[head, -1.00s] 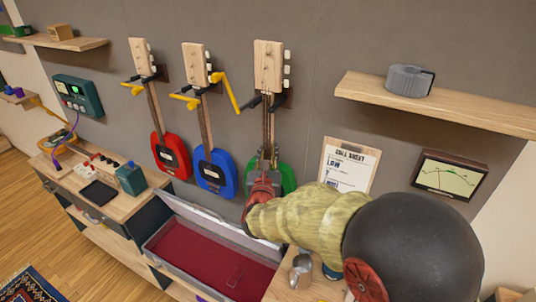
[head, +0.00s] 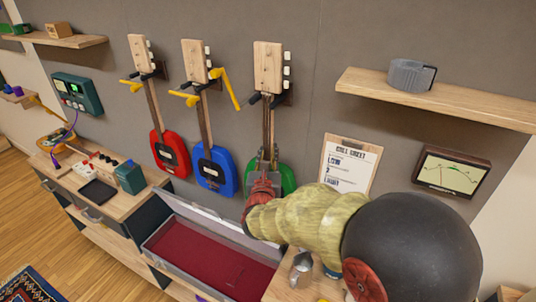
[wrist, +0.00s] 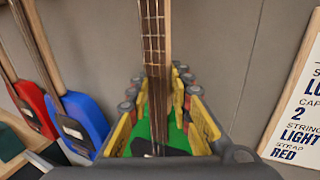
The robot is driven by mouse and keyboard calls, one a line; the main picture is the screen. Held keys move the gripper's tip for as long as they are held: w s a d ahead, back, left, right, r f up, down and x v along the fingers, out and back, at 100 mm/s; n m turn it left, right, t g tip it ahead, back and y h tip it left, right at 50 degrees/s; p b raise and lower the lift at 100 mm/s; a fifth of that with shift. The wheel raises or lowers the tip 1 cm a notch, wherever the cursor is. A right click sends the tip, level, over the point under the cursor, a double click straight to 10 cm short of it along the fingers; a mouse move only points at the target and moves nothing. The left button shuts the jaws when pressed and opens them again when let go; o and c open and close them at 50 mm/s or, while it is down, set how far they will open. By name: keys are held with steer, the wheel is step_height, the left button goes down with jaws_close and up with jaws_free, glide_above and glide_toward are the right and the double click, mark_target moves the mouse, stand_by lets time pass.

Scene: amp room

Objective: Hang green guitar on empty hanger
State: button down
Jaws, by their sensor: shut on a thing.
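The green guitar (head: 288,178) is upright at the wall, its pale headstock (head: 268,68) level with the black-pronged right hanger (head: 283,97). Its neck appears to be at the prongs; I cannot tell whether the hanger bears its weight. My gripper (head: 265,172) is shut on the guitar at the lower neck and upper body. In the wrist view the yellow-padded fingers (wrist: 157,115) stand on both sides of the neck (wrist: 154,50), with green body between them. Much of the body is hidden by my gripper and arm.
A red guitar (head: 171,152) and a blue guitar (head: 214,172) hang to the left. An open case (head: 215,262) with red lining lies below. A shelf (head: 450,100), a clipboard sheet (head: 347,165) and a meter (head: 452,172) are to the right.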

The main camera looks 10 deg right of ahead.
steer(key=shift+f+b, duration=0.25)
steer(key=shift+b, duration=0.2)
stand_by(0.5)
steer(key=c, duration=1.8)
jaws_free()
steer(key=shift+o, duration=1.3)
steer(key=shift+f, duration=0.55)
steer(key=s+a, duration=0.2)
steer(key=s, duration=0.9)
steer(key=shift+s+a+r, duration=0.15)
steer(key=shift+s+r, duration=0.15)
steer(key=shift+s, duration=0.1)
